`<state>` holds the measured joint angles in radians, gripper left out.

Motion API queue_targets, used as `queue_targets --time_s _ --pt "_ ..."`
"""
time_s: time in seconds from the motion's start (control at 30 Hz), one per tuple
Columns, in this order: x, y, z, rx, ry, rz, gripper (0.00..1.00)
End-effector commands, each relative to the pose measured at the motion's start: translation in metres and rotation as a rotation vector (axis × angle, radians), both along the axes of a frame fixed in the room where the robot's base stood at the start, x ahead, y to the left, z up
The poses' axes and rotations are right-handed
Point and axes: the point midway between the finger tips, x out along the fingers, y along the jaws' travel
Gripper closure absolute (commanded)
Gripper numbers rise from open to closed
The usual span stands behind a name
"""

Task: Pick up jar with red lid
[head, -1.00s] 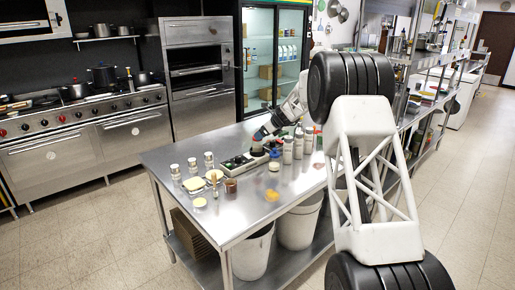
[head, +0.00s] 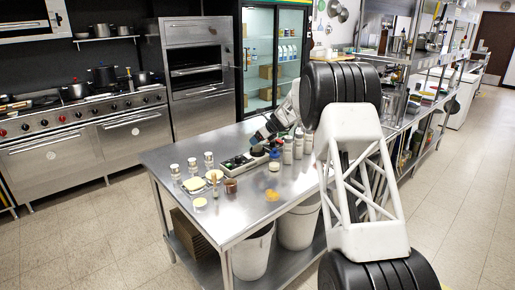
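My gripper (head: 256,139) is over the steel table, reaching down to the left, just above a dark tray (head: 236,164) with small items in it. Its fingers are too small to tell open from shut, and I cannot tell whether it holds anything. I cannot make out a clear red lid. A small reddish-brown jar (head: 231,186) stands on the table in front of the tray, left of and nearer than my gripper. A blue-topped item (head: 274,154) and a pale jar (head: 273,166) stand just right of the tray. My arm hides part of the table's right side.
Several pale bottles (head: 298,144) stand close to my gripper's right. An orange item (head: 272,196) lies near the front edge. The front left corner is clear.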

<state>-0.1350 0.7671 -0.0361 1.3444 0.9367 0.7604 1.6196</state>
Motion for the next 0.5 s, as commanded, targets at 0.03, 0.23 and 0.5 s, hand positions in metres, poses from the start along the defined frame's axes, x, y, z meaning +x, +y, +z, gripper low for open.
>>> queue_targets --time_s 0.03,0.23,0.5 --pt "0.002 0.003 -0.003 0.000 -0.001 0.001 0.10" --pt "0.007 0.011 -0.012 0.000 -0.002 -0.001 0.10" --pt "0.008 0.012 -0.014 0.000 -0.002 -0.001 0.10"
